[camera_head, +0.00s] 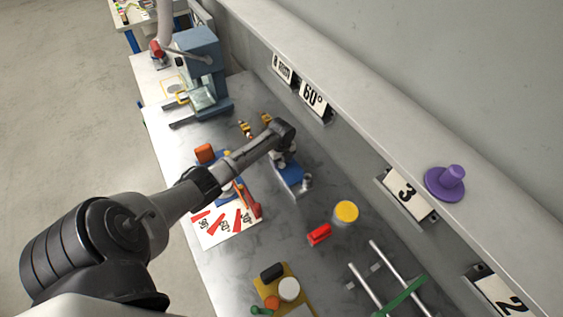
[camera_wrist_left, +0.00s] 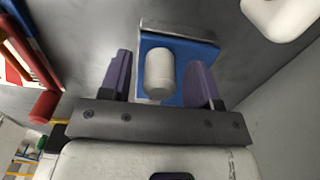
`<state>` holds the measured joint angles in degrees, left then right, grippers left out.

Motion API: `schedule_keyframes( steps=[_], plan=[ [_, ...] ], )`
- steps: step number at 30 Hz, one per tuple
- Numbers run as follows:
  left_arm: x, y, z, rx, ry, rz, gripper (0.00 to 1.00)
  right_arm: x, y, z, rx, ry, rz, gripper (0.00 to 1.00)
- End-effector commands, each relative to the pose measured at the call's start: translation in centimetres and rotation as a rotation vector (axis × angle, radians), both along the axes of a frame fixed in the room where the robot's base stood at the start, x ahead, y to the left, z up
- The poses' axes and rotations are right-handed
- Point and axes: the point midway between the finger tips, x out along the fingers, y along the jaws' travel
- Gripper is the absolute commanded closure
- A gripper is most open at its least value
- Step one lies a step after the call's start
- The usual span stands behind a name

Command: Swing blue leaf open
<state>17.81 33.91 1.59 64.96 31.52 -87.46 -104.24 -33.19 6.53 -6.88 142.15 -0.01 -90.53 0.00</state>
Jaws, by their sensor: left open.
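The blue leaf (camera_head: 290,178) is a small blue plate on the grey table near the middle of the head view, partly hidden by my left arm. In the left wrist view the blue leaf (camera_wrist_left: 180,44) carries a pale round knob (camera_wrist_left: 159,72), with a grey metal strip (camera_wrist_left: 180,29) along its far edge. My left gripper (camera_head: 284,160) is over the leaf. Its purple fingers stand apart, one on each side of the knob, with visible gaps; the left gripper (camera_wrist_left: 161,75) is open. My right gripper is not in view.
A red-and-white angle card (camera_head: 225,228) and an orange block (camera_head: 205,152) lie to the left. A yellow-topped cylinder (camera_head: 346,211) and a red block (camera_head: 319,235) stand to the right. A blue press (camera_head: 201,62) is behind. A wall ledge with number signs borders the right.

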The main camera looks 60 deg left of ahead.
Motion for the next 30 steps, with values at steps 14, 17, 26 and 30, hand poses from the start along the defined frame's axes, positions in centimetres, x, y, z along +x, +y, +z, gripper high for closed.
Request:
schedule_keyframes(
  steps=[14, 17, 26, 30],
  plan=[
    [0.01, -0.03, -0.61, 0.001, 0.000, -0.001, 0.46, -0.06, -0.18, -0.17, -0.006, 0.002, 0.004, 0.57],
    [0.00, -0.02, -0.60, 0.001, 0.000, -0.001, 0.56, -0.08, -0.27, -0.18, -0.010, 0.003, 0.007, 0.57],
    [-0.01, -0.01, -0.60, 0.001, 0.000, -0.001, 0.85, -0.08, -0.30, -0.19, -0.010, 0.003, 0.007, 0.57],
    [-0.01, -0.01, -0.60, 0.001, 0.000, -0.001, 0.98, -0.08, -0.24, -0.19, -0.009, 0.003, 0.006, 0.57]
  ],
)
